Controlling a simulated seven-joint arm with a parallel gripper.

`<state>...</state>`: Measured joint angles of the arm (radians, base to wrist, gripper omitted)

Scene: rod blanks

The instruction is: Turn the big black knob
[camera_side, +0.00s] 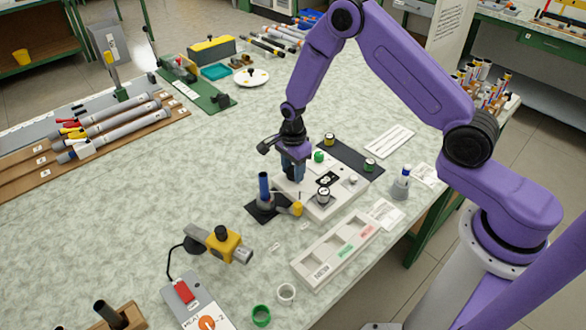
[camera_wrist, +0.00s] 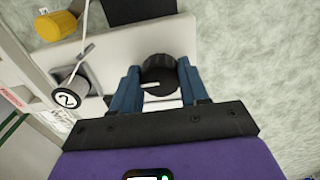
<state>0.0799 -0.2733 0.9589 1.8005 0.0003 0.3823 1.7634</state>
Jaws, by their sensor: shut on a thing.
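The big black knob (camera_wrist: 158,72) stands between the blue fingers of my gripper (camera_wrist: 160,85) in the wrist view, with a white pointer line on its face pointing left. My gripper is shut on it, one finger on each side. In the side view my gripper (camera_side: 292,170) is down at the far left end of the white panel (camera_side: 318,207), and its fingers hide the knob there.
Near my gripper a blue rod (camera_side: 264,187) stands upright in a holder on a black mat, beside a yellow knob (camera_side: 297,209). A round knob marked 2 (camera_wrist: 66,97) sits on the panel. A white sorting tray (camera_side: 335,248) lies in front. Open table lies to the left.

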